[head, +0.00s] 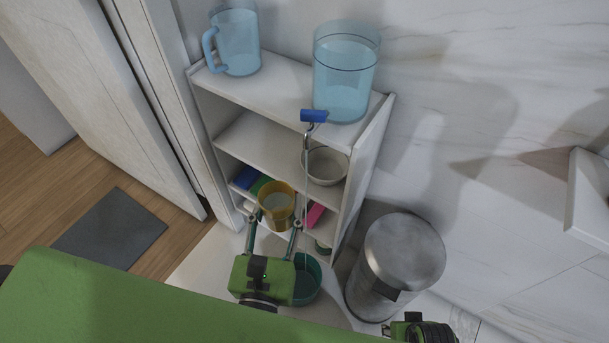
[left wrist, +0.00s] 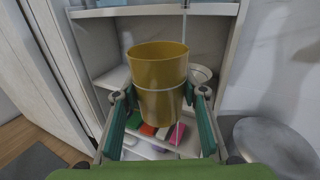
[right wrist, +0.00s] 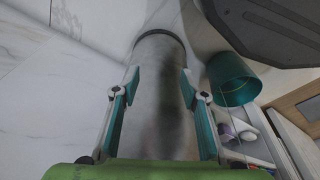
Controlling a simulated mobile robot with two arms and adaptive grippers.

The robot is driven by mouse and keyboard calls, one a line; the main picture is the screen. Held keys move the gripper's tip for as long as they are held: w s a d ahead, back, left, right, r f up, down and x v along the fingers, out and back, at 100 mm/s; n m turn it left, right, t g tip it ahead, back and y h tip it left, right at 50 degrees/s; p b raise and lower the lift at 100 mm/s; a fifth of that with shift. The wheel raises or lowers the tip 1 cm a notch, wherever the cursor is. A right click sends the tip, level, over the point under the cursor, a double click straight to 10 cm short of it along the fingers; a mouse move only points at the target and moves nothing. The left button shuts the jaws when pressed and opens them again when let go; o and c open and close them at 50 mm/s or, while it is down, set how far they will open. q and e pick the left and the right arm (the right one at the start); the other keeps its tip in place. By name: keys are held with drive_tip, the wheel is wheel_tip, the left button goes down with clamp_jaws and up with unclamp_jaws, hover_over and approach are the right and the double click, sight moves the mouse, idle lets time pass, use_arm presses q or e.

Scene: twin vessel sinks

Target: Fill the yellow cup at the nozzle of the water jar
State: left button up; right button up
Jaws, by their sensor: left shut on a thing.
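The yellow cup (head: 277,205) is upright between the fingers of my left gripper (head: 272,224), which is shut on it; it also shows in the left wrist view (left wrist: 158,75). The clear blue water jar (head: 343,75) stands on top of the shelf. Its nozzle has a blue handle (head: 313,115) over the shelf front. A thin stream (head: 306,190) runs down from the nozzle, at the right of the cup, and continues below it towards a teal bucket (head: 308,280). The cup's inside looks greyish; its water level is unclear. My right gripper (right wrist: 158,85) is open and empty.
A blue pitcher (head: 236,42) stands left of the jar. A pale bowl (head: 325,165) and coloured items (head: 247,180) sit on lower shelves. A metal bin (head: 398,262) stands right of the shelf, behind my right fingers in the right wrist view. A grey mat (head: 110,228) lies left.

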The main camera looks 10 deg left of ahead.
sight(263, 209)
use_arm(q)
drive_tip(key=shift+s+a+r, duration=0.3)
drive_tip(key=shift+s+r, duration=0.2)
drive_tip(key=shift+s, duration=0.3)
drive_tip(key=shift+s+a+r, duration=0.25)
drive_tip(key=shift+s+r, duration=0.25)
drive_tip(key=shift+s, duration=0.25)
drive_tip(key=shift+s+a+r, duration=0.3)
drive_tip(key=shift+s+r, duration=0.2)
drive_tip(key=shift+s, duration=0.3)
